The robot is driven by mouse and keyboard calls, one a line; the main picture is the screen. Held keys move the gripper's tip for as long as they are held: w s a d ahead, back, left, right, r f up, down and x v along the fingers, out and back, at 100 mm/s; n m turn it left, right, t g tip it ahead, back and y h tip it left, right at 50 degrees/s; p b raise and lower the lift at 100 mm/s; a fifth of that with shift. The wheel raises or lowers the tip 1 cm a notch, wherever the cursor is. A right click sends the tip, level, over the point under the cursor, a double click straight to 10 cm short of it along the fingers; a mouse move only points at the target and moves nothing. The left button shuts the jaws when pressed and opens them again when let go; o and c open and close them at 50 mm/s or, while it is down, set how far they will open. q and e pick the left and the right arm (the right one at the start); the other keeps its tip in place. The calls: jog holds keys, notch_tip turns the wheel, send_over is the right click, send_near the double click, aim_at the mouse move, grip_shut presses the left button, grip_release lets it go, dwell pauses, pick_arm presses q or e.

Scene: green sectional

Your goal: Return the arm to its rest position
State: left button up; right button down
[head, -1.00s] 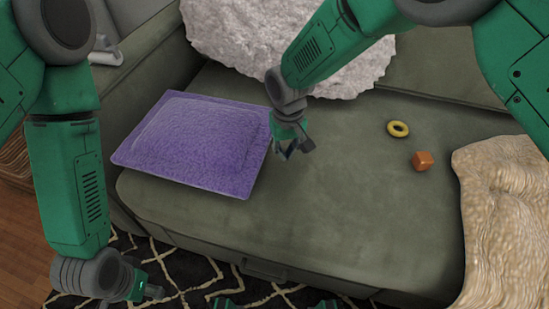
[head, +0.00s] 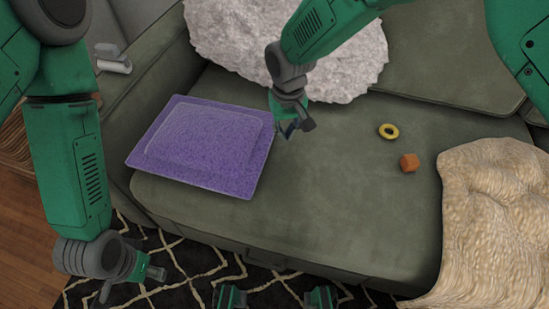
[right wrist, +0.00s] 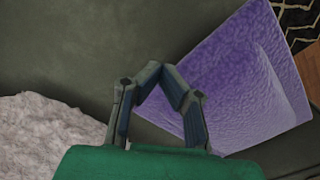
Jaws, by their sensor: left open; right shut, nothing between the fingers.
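My right arm reaches in from the top right of the head view. Its gripper (head: 288,130) is above the seat of the green sofa (head: 330,190), just right of the purple cushion (head: 205,145). In the right wrist view the right gripper's fingers (right wrist: 162,70) meet at their tips with nothing between them. The purple cushion (right wrist: 240,80) lies behind and to the right of the fingers there. My left arm hangs at the left of the head view. Its gripper (head: 128,282) is open and empty, low over the patterned rug in front of the sofa.
A yellow ring (head: 389,131) and an orange block (head: 409,162) lie on the seat at right. A beige throw (head: 490,215) covers the right end. A fluffy white cushion (head: 345,70) leans at the back. The patterned rug (head: 200,265) lies in front.

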jog(key=shift+r+p, duration=0.55)
jog(key=shift+r, duration=0.35)
